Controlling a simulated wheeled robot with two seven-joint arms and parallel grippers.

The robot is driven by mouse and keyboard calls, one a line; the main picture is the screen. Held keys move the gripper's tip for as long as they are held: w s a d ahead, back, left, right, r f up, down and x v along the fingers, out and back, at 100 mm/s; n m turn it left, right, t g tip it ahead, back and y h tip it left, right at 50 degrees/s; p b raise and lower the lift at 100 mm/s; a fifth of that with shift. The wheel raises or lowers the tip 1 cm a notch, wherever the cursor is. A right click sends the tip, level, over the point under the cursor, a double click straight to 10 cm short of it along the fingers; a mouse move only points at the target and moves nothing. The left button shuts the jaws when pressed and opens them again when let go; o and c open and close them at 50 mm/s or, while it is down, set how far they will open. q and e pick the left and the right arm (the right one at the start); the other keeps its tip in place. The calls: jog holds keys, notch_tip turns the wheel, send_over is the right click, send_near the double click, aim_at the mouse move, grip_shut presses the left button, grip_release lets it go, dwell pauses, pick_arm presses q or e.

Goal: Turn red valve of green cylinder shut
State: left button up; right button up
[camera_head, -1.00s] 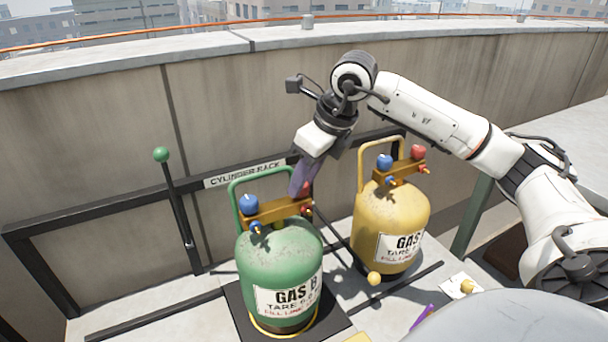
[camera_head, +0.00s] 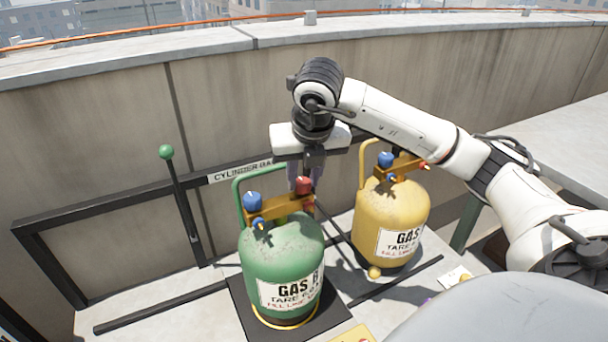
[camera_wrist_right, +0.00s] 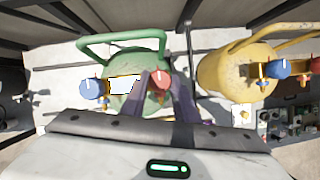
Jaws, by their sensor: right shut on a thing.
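The green cylinder (camera_head: 283,250) stands upright on a dark square pad, its "GAS B" label facing me. On its brass bar sit a blue valve (camera_head: 252,201) at left and the red valve (camera_head: 303,187) at right. My right gripper (camera_head: 305,178) points down from above with its fingers on either side of the red valve, shut on it. In the right wrist view the red valve (camera_wrist_right: 160,80) shows between the two purplish fingers, partly covered by them. The green cylinder (camera_wrist_right: 150,60) lies beyond them. My left gripper is not in view.
A yellow cylinder (camera_head: 390,218) with its own blue valve (camera_head: 385,159) stands close on the right. A dark rack (camera_head: 120,207) and a green-knobbed lever (camera_head: 166,152) are at left. A concrete wall (camera_head: 110,130) rises behind. The ledge left of the green cylinder is mostly clear.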

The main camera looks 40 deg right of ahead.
dwell(0.5)
jog(key=o, duration=1.1)
jog(key=shift+c, duration=0.2)
jog(key=shift+r, duration=0.1)
jog(key=p+v, duration=0.2)
jog(key=v, duration=0.8)
jog(key=shift+a+r, duration=0.1)
